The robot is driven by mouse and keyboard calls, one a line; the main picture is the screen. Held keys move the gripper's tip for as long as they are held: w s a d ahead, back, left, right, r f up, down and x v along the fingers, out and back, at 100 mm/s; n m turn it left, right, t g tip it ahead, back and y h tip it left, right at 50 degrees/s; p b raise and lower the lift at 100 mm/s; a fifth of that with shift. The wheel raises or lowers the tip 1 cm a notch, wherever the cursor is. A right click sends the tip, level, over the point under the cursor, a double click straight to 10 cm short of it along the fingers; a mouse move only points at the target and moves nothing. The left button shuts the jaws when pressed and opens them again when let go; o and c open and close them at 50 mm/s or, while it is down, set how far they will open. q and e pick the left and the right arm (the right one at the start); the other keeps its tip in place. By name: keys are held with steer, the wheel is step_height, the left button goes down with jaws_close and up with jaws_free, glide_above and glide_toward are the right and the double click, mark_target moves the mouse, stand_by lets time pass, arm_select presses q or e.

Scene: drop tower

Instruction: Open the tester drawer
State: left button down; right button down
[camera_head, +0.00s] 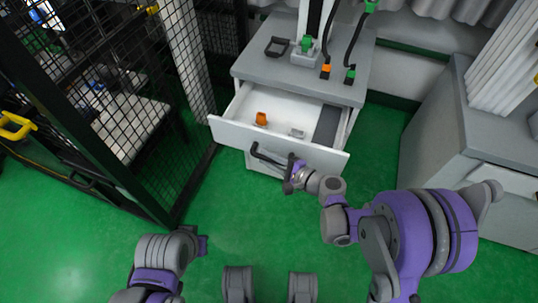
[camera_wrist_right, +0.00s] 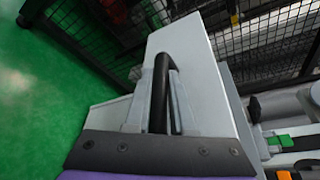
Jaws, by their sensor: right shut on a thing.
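The tester drawer (camera_head: 278,137) is a white drawer under the grey top of the tester cabinet. It stands pulled out, and its inside shows. Its dark bar handle (camera_head: 264,155) is on the front face; it also shows as a black bar in the right wrist view (camera_wrist_right: 161,85). My right gripper (camera_head: 289,172) is shut on the right part of this handle. The fingers hide that part in the head view. My left arm is at the lower left, and its fingers do not show clearly.
An orange piece (camera_head: 261,119) and a small grey piece (camera_head: 297,133) lie in the drawer. The cabinet top (camera_head: 262,66) holds the tower and dark tools. A mesh fence (camera_head: 150,130) stands left, a grey bench (camera_head: 480,140) right. Green floor (camera_head: 235,215) in front is clear.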

steer(key=shift+s, duration=0.15)
steer(key=c, duration=0.8)
jaws_free()
steer(key=shift+o, duration=0.2)
steer(key=p+v, duration=0.1)
steer(key=v, duration=0.9)
steer(key=shift+s+d+p, duration=0.2)
steer(key=shift+d+p, duration=0.1)
steer(key=shift+d, duration=0.05)
steer(key=shift+r, duration=0.15)
